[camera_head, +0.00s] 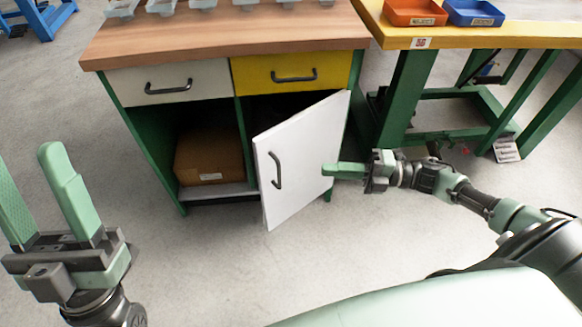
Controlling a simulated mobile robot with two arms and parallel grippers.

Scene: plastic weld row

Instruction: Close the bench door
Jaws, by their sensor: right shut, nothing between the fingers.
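The white bench door (303,155) stands partly open, swung out from the right compartment of the green workbench (155,150). Its dark handle (276,170) is on the side near its free left edge. My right gripper (328,169) is shut and empty. Its fingers point left, at the right part of the door; I cannot tell whether they touch it. My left gripper (40,190) is open and empty at the far left, above the floor and apart from the bench.
A cardboard box (208,157) sits in the open left compartment. A white drawer (168,83) and a yellow drawer (292,73) are shut above. A yellow-topped table (480,37) with a red bin (414,12) and a blue bin (474,12) stands right. The floor in front is clear.

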